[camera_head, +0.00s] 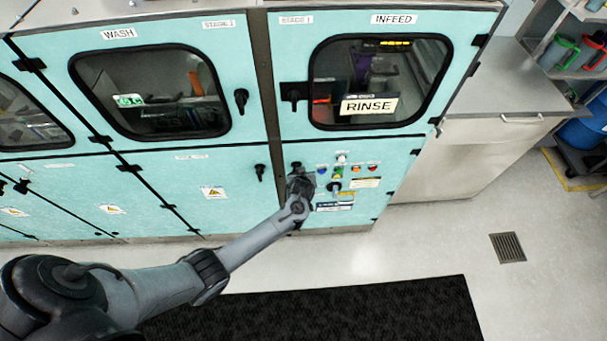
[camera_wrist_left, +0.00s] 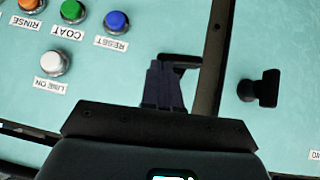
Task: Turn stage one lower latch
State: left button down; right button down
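The stage one lower panel (camera_head: 387,163) is a teal door beneath the "INFEED" window door. My left gripper (camera_head: 299,184) is at this panel's left edge and covers the spot where its lower latch sits. In the left wrist view, which shows the labels upside down, my left gripper's dark fingers (camera_wrist_left: 163,84) are close together in front of the panel. A dark latch plate (camera_wrist_left: 182,60) shows just beyond them; the rest is hidden behind the fingers. I cannot tell whether they grip the latch. My right gripper is not in view.
Buttons (camera_wrist_left: 73,11) labelled "RINSE", "COAT", "RESET" and "LINE ON" are close beside the gripper. The stage two lower latch (camera_head: 259,172) is left of it and also shows in the left wrist view (camera_wrist_left: 260,88). A dark mat (camera_head: 380,310) lies on the floor.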

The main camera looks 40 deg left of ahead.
pick_arm(q)
jog(key=shift+w+d+f, duration=0.1)
dwell(0.7)
jog(key=w+a+r+p+v, duration=0.15)
jog(key=p+v, duration=0.25)
jog(key=v, duration=0.9)
jog(key=s+d+f+m+g+h+p, duration=0.2)
jog(key=s+f, duration=0.1)
jog(key=s, duration=1.3)
jog(key=s+d+r+m+h, duration=0.1)
jog(key=s+d+r+m, duration=0.1)
jog(key=r, duration=0.3)
jog(key=s+d+r+m+g+h, duration=0.1)
jog(key=s+d+r+m, duration=0.2)
jog(key=s+r+m, duration=0.1)
jog(key=s+d+r+m+h, duration=0.1)
jog(key=s+d+r+m, duration=0.1)
jog(key=r, duration=0.4)
jog(key=shift+s+d+r+m+g+h, duration=0.2)
jog(key=shift+s+d+m+g+h, duration=0.15)
jog(key=shift+s+m, duration=0.2)
